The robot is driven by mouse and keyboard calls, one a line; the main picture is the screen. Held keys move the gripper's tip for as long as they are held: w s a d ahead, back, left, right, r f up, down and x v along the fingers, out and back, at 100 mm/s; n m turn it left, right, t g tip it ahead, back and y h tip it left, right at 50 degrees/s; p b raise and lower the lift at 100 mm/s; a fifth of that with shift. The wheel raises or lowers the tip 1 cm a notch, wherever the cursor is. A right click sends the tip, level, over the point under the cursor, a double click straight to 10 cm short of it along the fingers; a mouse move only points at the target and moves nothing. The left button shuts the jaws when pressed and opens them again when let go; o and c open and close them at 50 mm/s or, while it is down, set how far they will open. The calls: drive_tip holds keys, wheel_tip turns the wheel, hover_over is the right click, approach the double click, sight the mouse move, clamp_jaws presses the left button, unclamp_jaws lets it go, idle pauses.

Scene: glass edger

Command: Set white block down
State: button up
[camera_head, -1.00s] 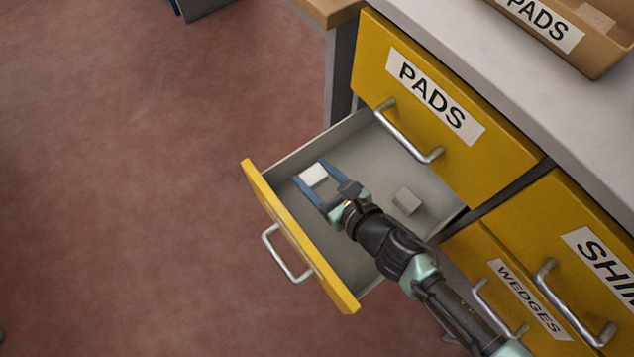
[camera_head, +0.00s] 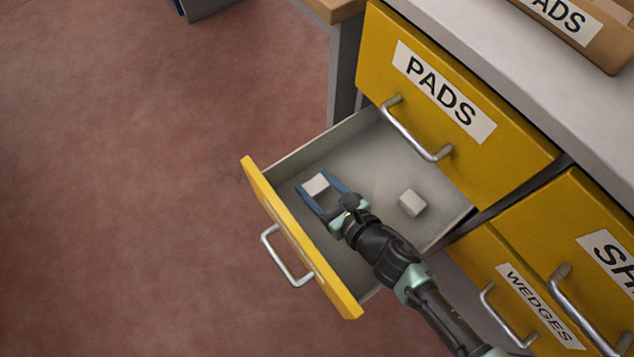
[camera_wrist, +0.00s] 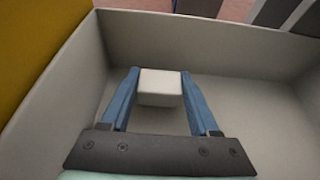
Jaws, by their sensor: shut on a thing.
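The white block (camera_head: 316,184) is between the blue fingers of my gripper (camera_head: 320,186), inside the open drawer (camera_head: 378,160). In the wrist view the white block (camera_wrist: 160,87) sits at the fingertips, with a finger on each side, and my gripper (camera_wrist: 158,85) is shut on it. The block is low in the drawer, near the yellow front panel (camera_head: 300,240). I cannot tell whether its underside touches the drawer floor.
A grey block (camera_head: 412,202) lies on the drawer floor, to the right of my gripper. A closed yellow drawer labelled PADS (camera_head: 440,95) is above. A drawer labelled WEDGES (camera_head: 530,300) is at the lower right. The drawer floor towards the back is clear.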

drive_tip(key=o, duration=1.4)
drive_tip(key=shift+c, duration=0.2)
drive_tip(key=shift+r+p, duration=0.5)
drive_tip(key=p+v, duration=0.2)
drive_tip(key=v, duration=1)
drive_tip(key=shift+r, duration=0.2)
